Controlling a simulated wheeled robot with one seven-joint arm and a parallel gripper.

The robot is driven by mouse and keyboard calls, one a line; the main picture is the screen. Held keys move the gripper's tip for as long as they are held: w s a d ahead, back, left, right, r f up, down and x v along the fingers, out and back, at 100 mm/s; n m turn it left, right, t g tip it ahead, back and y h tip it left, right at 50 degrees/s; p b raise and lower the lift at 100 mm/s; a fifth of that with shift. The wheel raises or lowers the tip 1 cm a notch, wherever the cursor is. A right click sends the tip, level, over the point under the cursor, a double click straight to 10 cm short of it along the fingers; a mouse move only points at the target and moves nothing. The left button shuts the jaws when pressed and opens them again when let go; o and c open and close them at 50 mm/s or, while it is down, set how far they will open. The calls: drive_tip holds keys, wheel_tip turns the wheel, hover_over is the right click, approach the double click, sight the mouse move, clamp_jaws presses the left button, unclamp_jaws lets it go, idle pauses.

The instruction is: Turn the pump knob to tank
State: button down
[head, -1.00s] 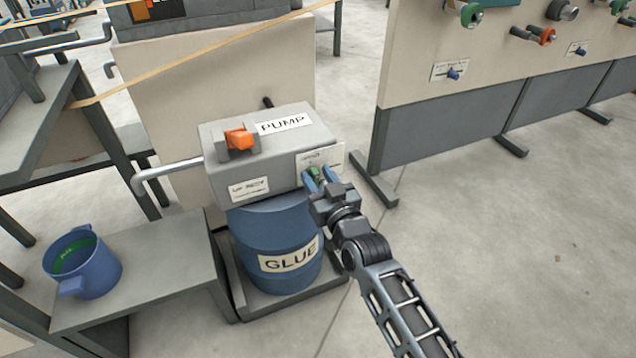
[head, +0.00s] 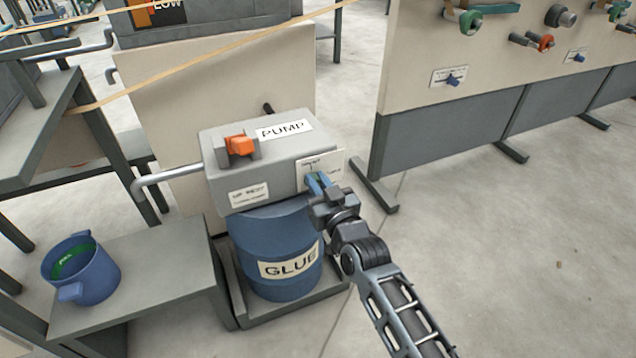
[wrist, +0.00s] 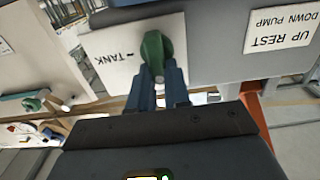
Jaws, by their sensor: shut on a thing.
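The pump knob (wrist: 153,55) is green and sits on a white label plate (wrist: 115,58) on the front of the grey pump box (head: 225,170). In the wrist view, the plate reads TANK, upside down, beside a short line left of the knob. My gripper (head: 317,182) is at the knob, its blue fingers shut on it from both sides; the fingers (wrist: 158,82) also show in the wrist view. In the head view, the fingers hide most of the knob and part of the plate. I cannot tell exactly which mark the knob points to.
An orange switch (head: 240,145) is on top of the pump box. A blue GLUE drum (head: 270,235) stands below it. A blue pot (head: 90,272) is on a low grey bench at left. Open floor lies to the right, before a panel wall (head: 450,150).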

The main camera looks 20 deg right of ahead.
drive_tip(key=m, duration=0.2)
drive_tip(key=m+b, duration=0.1)
drive_tip(key=m, duration=0.1)
drive_tip(key=shift+d+f+m, duration=0.15)
drive_tip(key=shift+d+m, duration=0.25)
drive_tip(key=shift+d+f+m+b, duration=0.2)
drive_tip(key=shift+f+m+b, duration=0.1)
drive_tip(key=shift+m, duration=1.85)
drive_tip(key=shift+d+f+m+b, duration=0.15)
drive_tip(key=shift+f+m+b, duration=0.1)
drive_tip(key=shift+m, duration=1.95)
drive_tip(key=shift+d+f+m+b, duration=0.2)
drive_tip(key=shift+f+m, duration=0.1)
drive_tip(key=shift+m, duration=1.85)
drive_tip(key=c, duration=1.1)
unclamp_jaws()
